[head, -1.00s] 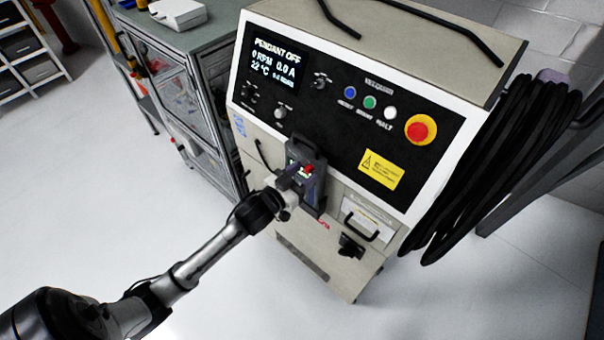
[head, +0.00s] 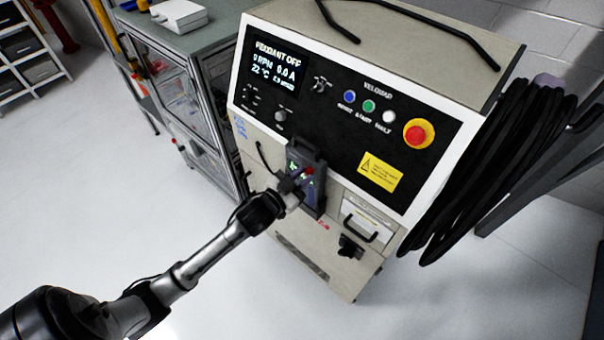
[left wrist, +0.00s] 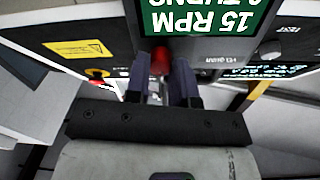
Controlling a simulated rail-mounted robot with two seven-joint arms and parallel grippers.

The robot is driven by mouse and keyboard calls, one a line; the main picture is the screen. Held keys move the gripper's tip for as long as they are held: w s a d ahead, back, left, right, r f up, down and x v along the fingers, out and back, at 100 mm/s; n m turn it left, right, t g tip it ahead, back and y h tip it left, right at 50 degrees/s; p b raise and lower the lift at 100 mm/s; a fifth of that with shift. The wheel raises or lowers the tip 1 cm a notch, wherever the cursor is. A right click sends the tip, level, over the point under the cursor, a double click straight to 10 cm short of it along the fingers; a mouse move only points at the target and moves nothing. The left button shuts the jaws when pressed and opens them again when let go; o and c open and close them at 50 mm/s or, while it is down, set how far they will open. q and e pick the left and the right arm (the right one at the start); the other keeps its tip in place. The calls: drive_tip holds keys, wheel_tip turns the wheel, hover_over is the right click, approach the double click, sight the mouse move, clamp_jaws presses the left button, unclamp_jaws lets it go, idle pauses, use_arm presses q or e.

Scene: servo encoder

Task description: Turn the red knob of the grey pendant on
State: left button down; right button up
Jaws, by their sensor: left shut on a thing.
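The grey pendant (head: 318,160) hangs upright on the front of the machine cabinet, below its black panel. Its small screen glows green, and in the left wrist view the screen (left wrist: 200,17) shows upside down and reads 15 RPM. The red knob (head: 309,170) is on the pendant's face; it also shows in the left wrist view (left wrist: 160,58) between the two fingers. My left gripper (left wrist: 161,76) is shut on the red knob, and in the head view it covers part of the pendant's face. My right gripper is not in view.
The cabinet's display (head: 274,66) reads PENDANT OFF. A red and yellow stop button (head: 419,133) and a yellow label (head: 380,173) are on the panel. Black cables (head: 490,165) hang at the right side. A glass-fronted cabinet (head: 185,95) stands left. The floor in front is clear.

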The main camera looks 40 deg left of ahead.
use_arm(q)
drive_tip(key=m+p, duration=0.1)
drive_tip(key=m, duration=0.1)
drive_tip(key=shift+r+m+p, duration=0.15)
drive_tip(key=shift+m+p, duration=0.2)
drive_tip(key=shift+m, duration=0.05)
drive_tip(key=m+p, duration=0.1)
drive_tip(key=m, duration=0.1)
drive_tip(key=shift+m, duration=0.3)
drive_tip(key=m+p, duration=0.1)
drive_tip(key=m, duration=0.1)
drive_tip(key=shift+m, duration=0.3)
drive_tip(key=shift+m+p, duration=0.5)
drive_tip(key=shift+m, duration=0.3)
drive_tip(key=c, duration=1)
unclamp_jaws()
drive_tip(key=shift+s, duration=0.1)
